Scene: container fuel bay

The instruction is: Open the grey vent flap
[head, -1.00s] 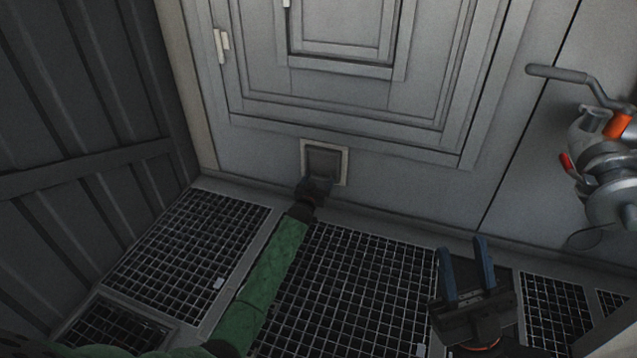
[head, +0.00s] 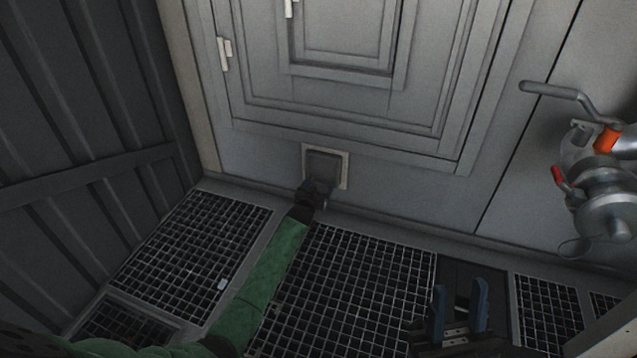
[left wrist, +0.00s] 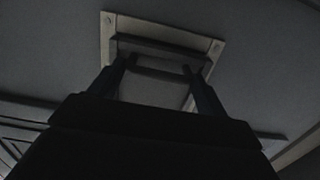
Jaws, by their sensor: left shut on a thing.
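The grey vent flap (head: 322,163) is a small square panel in a pale frame, low on the cabinet wall. My left gripper (head: 318,184) is at its lower part, at the end of a green-sleeved arm. The left wrist view shows the flap (left wrist: 155,90) between the two dark fingers of the left gripper (left wrist: 158,64), which are shut on it. The exact contact is too dark to make out, and I cannot tell whether the flap is tilted out of its frame. My right gripper (head: 460,288), with blue fingers apart, is empty at the lower right.
Black floor gratings (head: 345,285) lie below the wall. A dark ribbed wall (head: 85,110) stands at the left. At the right, a metal pipe coupling (head: 603,190) with a grey lever (head: 560,90) juts out. A large panelled door (head: 340,110) is above the flap.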

